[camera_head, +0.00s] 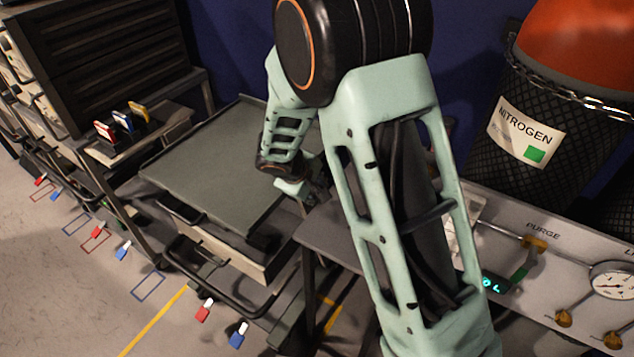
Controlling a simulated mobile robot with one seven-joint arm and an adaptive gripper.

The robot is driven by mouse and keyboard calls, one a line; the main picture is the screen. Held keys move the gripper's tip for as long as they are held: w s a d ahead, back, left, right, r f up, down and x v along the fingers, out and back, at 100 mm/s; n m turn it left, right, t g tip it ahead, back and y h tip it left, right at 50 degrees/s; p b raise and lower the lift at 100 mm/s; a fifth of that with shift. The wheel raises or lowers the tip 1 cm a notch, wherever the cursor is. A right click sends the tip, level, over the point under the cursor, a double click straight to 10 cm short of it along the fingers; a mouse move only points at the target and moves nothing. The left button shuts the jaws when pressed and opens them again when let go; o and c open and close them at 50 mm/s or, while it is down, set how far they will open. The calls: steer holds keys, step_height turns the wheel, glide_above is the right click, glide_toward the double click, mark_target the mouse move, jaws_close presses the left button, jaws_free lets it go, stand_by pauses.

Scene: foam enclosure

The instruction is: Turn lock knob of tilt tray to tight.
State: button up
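The tilt tray (215,165) is a flat grey-green panel with a raised rim, tilted on a dark cart frame left of my arm. I cannot make out its lock knob; my arm and gripper cover the area at the tray's right side. My gripper (318,196) is small and dark in this view, just right of the tray's right edge and above a grey shelf surface (330,238). Its fingers blend into the dark background, so I cannot tell whether they are open or on anything.
A panel with a gauge (611,281), brass knobs and a PURGE label stands at right, below a chained cylinder labelled NITROGEN (522,133). A dark slatted rack (105,60) stands at back left.

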steer(key=shift+w+d+r+g+y+p, duration=0.15)
steer(key=shift+g+y+p, duration=0.3)
steer(key=shift+p, duration=1.3)
steer(key=shift+r+g+y+p, duration=0.2)
steer(key=shift+g+p, duration=0.4)
steer(key=shift+p, duration=1.2)
steer(key=shift+w+d+r+g+y+p, duration=0.15)
steer(key=shift+g+y+p, duration=0.3)
steer(key=shift+p, duration=1.3)
steer(key=g+p, duration=0.1)
steer(key=g+y+p, duration=0.1)
steer(key=p, duration=0.1)
steer(key=shift+w+f, duration=0.2)
steer(key=shift+w+d+f+g+y, duration=0.15)
steer(key=shift+f+g+y, duration=0.1)
steer(key=shift+g+y, duration=0.45)
steer(key=shift+w+f+g+y+b, duration=0.15)
steer(key=shift+f+g+y+b, duration=0.15)
steer(key=shift+g+b, duration=0.6)
steer(key=g+y+b, duration=0.1)
steer(key=b, duration=0.3)
steer(key=shift+w+d+g, duration=0.1)
steer(key=shift+g, duration=0.3)
steer(key=shift+r+g+y+b, duration=0.1)
steer(key=shift+g+y+b, duration=0.3)
steer(key=shift+b, duration=0.4)
steer(key=shift+r, duration=0.1)
steer(key=shift+d, duration=0.1)
